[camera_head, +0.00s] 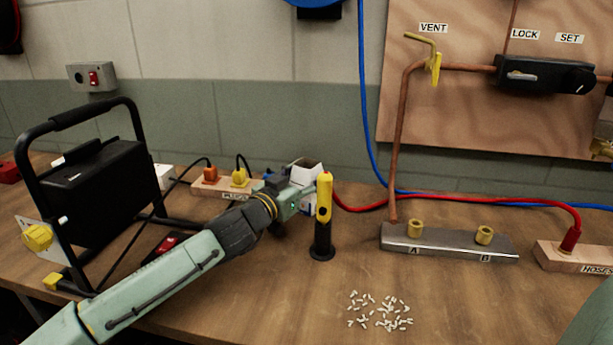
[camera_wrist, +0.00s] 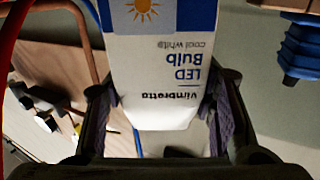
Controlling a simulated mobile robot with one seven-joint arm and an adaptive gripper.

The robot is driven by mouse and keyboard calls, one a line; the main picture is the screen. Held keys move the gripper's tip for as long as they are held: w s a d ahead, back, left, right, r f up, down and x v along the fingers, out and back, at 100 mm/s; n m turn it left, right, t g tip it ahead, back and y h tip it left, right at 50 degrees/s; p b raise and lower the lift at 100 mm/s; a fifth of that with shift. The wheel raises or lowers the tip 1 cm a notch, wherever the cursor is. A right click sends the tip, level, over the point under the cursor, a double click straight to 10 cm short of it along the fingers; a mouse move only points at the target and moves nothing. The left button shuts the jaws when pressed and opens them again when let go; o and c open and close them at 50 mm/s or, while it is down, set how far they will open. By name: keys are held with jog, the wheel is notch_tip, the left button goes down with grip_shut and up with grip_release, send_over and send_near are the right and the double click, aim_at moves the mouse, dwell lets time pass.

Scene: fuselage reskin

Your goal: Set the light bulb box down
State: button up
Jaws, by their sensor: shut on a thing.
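The light bulb box is a white and blue carton with a sun picture and the words "LED Bulb". In the wrist view the box (camera_wrist: 150,75) sits between the two fingers of my gripper (camera_wrist: 160,110), which are shut on its sides. In the head view the box (camera_head: 305,170) shows only in part behind my gripper (camera_head: 296,197), above the back of the wooden bench (camera_head: 250,290). My gripper is just left of a yellow and black upright tool. I cannot tell whether the box touches the bench.
The yellow and black tool (camera_head: 323,215) stands close to the right. Plug block (camera_head: 228,187) is to the left, and a metal block (camera_head: 449,241) with brass fittings is to the right. Small white pieces (camera_head: 380,310) lie on the front. Free bench lies between these pieces and my arm.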

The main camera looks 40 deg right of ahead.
jog(key=o, duration=1.1)
jog(key=shift+o, duration=0.2)
jog(key=b+v, duration=0.2)
jog(key=v, duration=1)
jog(key=shift+r, duration=0.15)
jog(key=shift+r, duration=0.1)
